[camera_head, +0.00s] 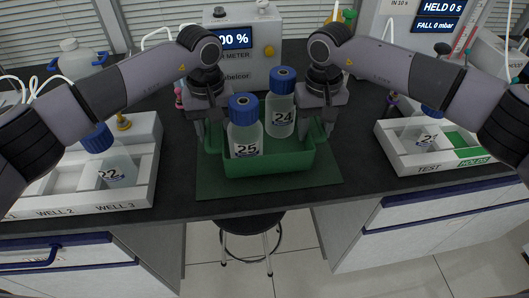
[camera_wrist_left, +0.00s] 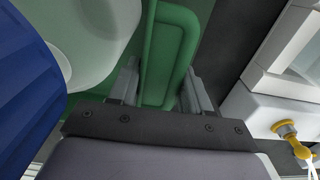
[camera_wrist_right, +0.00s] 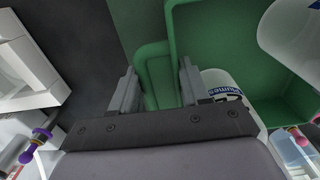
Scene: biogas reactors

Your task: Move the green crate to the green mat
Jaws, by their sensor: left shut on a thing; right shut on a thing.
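The green crate (camera_head: 270,163) stands on or just over the green mat (camera_head: 318,182) at the middle of the bench; I cannot tell if it touches. It holds two blue-capped bottles, bottle 25 (camera_head: 245,128) and bottle 24 (camera_head: 280,104). My left gripper (camera_head: 206,135) is shut on the crate's left handle (camera_wrist_left: 163,60). My right gripper (camera_head: 320,123) is shut on the crate's right handle (camera_wrist_right: 155,75). The handles also sit between the fingers in both wrist views. The crate looks level. Its far side is partly hidden by the bottles.
A white rack (camera_head: 90,203) marked WELL 2 and WELL 3 holds bottle 22 (camera_head: 115,172) at left. A white TEST tray (camera_head: 430,167) with a bottle stands at right. A meter box (camera_head: 262,62) stands behind the crate. The bench's front edge is close to the mat.

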